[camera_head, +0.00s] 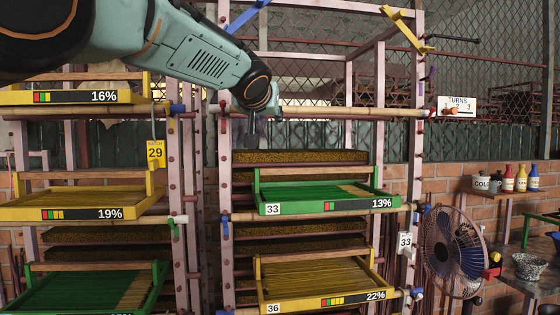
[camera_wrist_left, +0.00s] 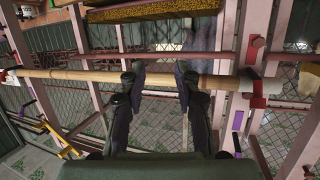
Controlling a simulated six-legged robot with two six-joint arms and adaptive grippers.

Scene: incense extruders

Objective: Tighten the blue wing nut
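Several blue fittings show in the head view, and I cannot tell which is the blue wing nut. A long blue handle-like piece (camera_head: 248,15) is at the top of the middle rack. A blue fitting (camera_head: 177,108) is at a pole end on the left rack, and a smaller one (camera_head: 224,222) is on the middle rack's left post. My left gripper (camera_head: 260,122) points down by the upper bamboo pole (camera_head: 330,112); its fingers are dark and hard to see there. In the left wrist view the gripper (camera_wrist_left: 161,75) is open, with the pole crossing between or behind its fingers. My right gripper is not visible.
A green tray (camera_head: 290,208) and a yellow tray (camera_head: 290,306) sit in the middle rack below my gripper. Yellow trays (camera_head: 60,213) are on the left rack. A fan (camera_head: 455,250) and several bottles stand at the right. Red clamps (camera_wrist_left: 258,95) flank the pole.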

